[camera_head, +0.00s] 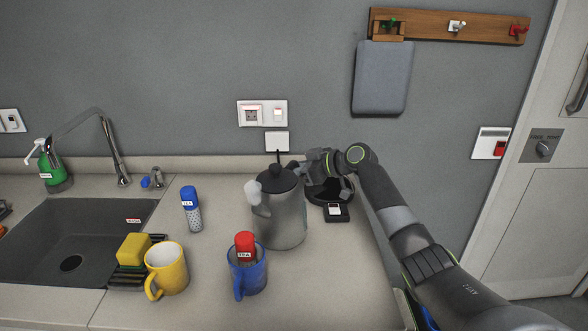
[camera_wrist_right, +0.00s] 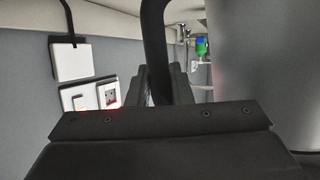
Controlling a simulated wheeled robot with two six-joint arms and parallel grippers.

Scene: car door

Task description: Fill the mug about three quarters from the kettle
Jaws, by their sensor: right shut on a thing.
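The grey metal kettle (camera_head: 283,218) is upright in front of its black base (camera_head: 322,188), with a white puff at its spout on the left. I cannot tell whether it touches the counter. My right gripper (camera_head: 299,167) is behind it, shut on its black handle (camera_wrist_right: 155,45); the kettle body (camera_wrist_right: 262,70) fills the right of the wrist view. A blue mug (camera_head: 250,279) stands just in front of the kettle, with a red-capped tea container (camera_head: 245,246) in it. A yellow mug (camera_head: 172,267) stands farther left. I cannot see the liquid level in either mug. My left gripper is out of view.
A blue-capped shaker (camera_head: 192,212) stands left of the kettle. A yellow sponge (camera_head: 133,249) on a dark rack is beside the sink (camera_head: 60,235). A small dark device (camera_head: 336,212) lies by the base. Wall sockets (camera_head: 262,113) are behind. The counter front right is clear.

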